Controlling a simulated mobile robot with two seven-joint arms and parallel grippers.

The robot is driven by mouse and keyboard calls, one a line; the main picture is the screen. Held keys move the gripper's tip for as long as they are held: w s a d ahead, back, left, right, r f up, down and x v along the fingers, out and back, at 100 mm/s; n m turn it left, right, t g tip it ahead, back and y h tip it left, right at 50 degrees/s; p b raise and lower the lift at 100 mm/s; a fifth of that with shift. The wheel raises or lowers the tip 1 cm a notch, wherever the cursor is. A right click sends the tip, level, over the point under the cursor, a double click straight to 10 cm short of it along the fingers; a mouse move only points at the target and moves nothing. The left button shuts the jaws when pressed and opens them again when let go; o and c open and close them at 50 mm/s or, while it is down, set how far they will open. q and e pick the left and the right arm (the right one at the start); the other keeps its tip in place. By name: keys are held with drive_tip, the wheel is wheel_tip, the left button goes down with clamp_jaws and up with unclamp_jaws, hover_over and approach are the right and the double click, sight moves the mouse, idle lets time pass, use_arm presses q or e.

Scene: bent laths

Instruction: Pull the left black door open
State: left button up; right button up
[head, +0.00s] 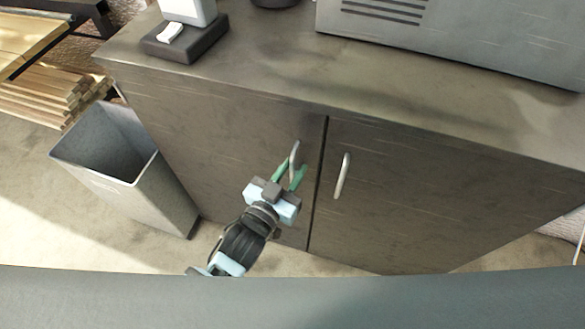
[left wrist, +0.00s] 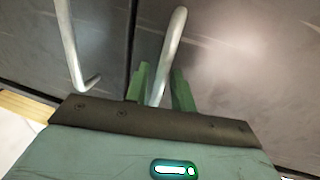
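The left black door (head: 215,135) of the cabinet is shut, level with the right door (head: 420,200) across a narrow dark seam. Its pale bar handle (head: 295,153) stands near the seam. My left gripper (head: 290,174) is at this handle, with its green fingers on either side of the bar. In the left wrist view the handle (left wrist: 172,45) runs down between the fingers (left wrist: 160,85). The fingers are apart, with a gap showing beside the bar. Any touch at the fingertips cannot be told. My right gripper is not in view.
The right door's handle (head: 342,175) is close by, across the seam. A grey open bin (head: 160,195) stands at the cabinet's left side. A grey metal box (head: 450,40) and a dark block (head: 185,42) sit on the cabinet top. Timber (head: 45,90) is stacked at far left.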

use_arm(q)
drive_tip(key=shift+w+d, duration=0.1)
drive_tip(key=shift+w, duration=0.05)
drive_tip(key=shift+c, duration=0.4)
clamp_jaws()
